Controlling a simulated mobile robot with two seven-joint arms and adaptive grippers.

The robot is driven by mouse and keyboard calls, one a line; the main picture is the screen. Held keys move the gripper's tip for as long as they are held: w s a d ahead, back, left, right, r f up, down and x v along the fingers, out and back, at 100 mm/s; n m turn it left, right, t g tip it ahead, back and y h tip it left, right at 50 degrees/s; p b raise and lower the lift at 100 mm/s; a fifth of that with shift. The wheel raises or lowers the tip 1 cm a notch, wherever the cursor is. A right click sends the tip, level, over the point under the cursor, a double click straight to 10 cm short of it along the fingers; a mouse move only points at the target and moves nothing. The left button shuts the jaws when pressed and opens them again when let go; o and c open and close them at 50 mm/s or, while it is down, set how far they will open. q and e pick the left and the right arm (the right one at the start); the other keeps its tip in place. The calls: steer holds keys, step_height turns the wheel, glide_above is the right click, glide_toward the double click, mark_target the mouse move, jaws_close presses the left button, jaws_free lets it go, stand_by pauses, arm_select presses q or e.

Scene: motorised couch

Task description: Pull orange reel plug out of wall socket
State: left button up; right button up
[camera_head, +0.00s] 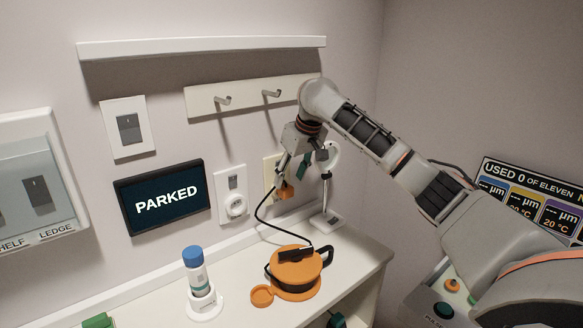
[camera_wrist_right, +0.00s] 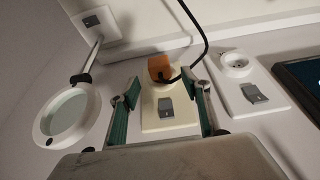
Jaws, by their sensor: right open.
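The orange plug (camera_head: 286,191) sits at the lower part of a cream wall socket plate (camera_head: 269,172). In the right wrist view the orange plug (camera_wrist_right: 160,68) shows at the top of the cream plate (camera_wrist_right: 170,119), beside a grey switch. A black cable runs from the plug to the orange reel (camera_head: 296,271) on the ledge. My right gripper (camera_head: 292,168) is open in front of the plate. In the right wrist view its two green-padded fingers (camera_wrist_right: 161,88) stand apart, one on either side of the plate and plug, with nothing visible between them held. My left gripper is out of view.
A magnifier lamp (camera_head: 327,190) stands close to the right of the gripper. A white socket (camera_head: 235,205) and a PARKED screen (camera_head: 162,198) are to the left. A blue-capped bottle (camera_head: 196,272) stands on the ledge. Hooks (camera_head: 271,93) and a shelf (camera_head: 200,47) are above.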

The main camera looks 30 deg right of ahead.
mark_target(287, 187)
steer(key=shift+x, duration=2.2)
steer(key=c, duration=1.2)
